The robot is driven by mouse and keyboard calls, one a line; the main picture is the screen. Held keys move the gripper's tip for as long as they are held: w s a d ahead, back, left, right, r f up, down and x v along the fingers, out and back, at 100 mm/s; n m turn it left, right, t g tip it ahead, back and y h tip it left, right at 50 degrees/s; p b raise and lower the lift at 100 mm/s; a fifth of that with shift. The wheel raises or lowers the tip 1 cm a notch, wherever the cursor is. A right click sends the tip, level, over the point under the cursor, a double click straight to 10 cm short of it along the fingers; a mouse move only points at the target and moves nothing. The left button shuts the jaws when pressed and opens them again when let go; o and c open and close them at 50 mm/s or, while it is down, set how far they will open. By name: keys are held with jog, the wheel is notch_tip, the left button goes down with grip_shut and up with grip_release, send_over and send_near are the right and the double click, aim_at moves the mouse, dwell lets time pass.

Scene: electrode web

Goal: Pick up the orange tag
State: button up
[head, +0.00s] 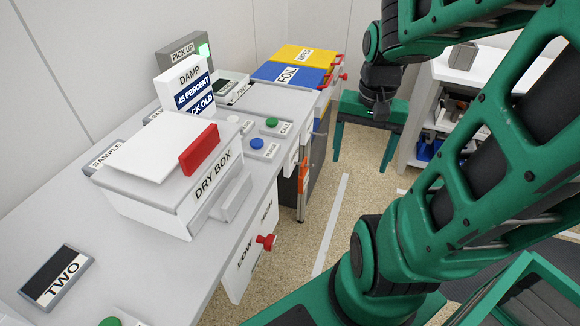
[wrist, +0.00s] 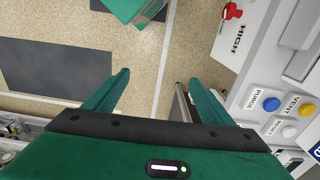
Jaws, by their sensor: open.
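My gripper (head: 363,158) hangs in the head view to the right of the bench, over the floor, with its two green fingers apart and pointing down. No orange tag shows in the wrist view.
The white bench (head: 60,220) carries the dry box (head: 150,205), a blue button (head: 257,143) and yellow (head: 305,54) and blue (head: 280,74) bins. A red knob (head: 267,242) sticks out from its front. A white shelf (head: 470,68) stands at right. Floor between is clear.

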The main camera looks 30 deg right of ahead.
jog(key=w+d+f+m+t, duration=0.1)
jog(key=w+d+f+m, duration=0.2)
jog(key=w+f+m, duration=0.6)
jog(key=m+t+y, duration=0.2)
jog(key=m+y, duration=0.1)
jog(key=m, duration=0.6)
send_near(304, 175)
jog(key=shift+w+d+x, duration=0.1)
jog(key=shift+w+x, duration=0.2)
jog(key=shift+x, duration=1.25)
jog(key=shift+w+d+x, duration=0.15)
jog(key=shift+w+x, duration=0.2)
jog(key=shift+x, duration=1.15)
jog(key=shift+w+d+x, duration=0.1)
jog(key=shift+w+x, duration=0.2)
jog(key=shift+x, duration=1.25)
jog(key=shift+r, duration=0.25)
jog(key=c, duration=1.2)
